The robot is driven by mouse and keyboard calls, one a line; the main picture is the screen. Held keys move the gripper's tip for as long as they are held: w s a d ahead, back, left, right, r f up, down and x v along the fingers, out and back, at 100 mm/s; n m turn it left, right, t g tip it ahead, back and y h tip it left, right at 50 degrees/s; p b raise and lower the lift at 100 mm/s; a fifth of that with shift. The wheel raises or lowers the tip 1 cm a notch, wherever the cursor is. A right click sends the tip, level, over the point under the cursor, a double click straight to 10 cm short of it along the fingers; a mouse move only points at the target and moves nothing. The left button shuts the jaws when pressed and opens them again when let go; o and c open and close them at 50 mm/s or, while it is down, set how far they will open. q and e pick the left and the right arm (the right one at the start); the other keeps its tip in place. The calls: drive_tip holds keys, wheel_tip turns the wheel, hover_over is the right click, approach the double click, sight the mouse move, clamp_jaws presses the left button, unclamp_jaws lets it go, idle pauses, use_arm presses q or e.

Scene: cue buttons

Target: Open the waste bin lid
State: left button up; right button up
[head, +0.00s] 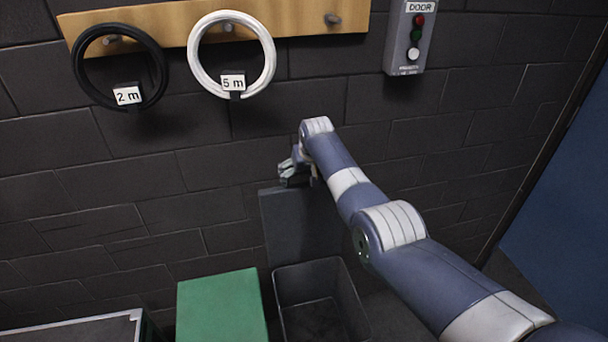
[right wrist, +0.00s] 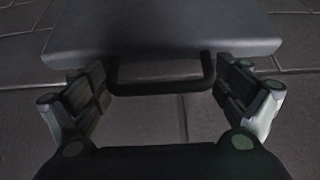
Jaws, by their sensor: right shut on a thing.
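The dark grey waste bin (head: 308,281) stands on the floor by the wall, with its open, empty-looking inside showing. Its flat grey lid (head: 284,228) stands raised, about upright, behind the opening. My right gripper (head: 290,173) is at the lid's top edge in the head view, partly hidden by its own wrist. In the right wrist view the lid (right wrist: 160,30) lies across the top, with a black bar handle (right wrist: 160,88) on its edge. My right gripper (right wrist: 160,95) is shut on this handle, one finger at each end. My left gripper is not in view.
A green box (head: 222,310) stands just left of the bin. A dark case with a metal edge (head: 80,328) is at the lower left. Above, a black coil (head: 160,70) and a white coil (head: 268,60) hang from a wooden rail (head: 310,22). A door button box (head: 408,40) is on the wall.

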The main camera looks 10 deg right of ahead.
drive_tip(key=shift+r, duration=0.15)
drive_tip(key=o, duration=1.2)
drive_tip(key=shift+w, duration=0.1)
drive_tip(key=v, duration=1.2)
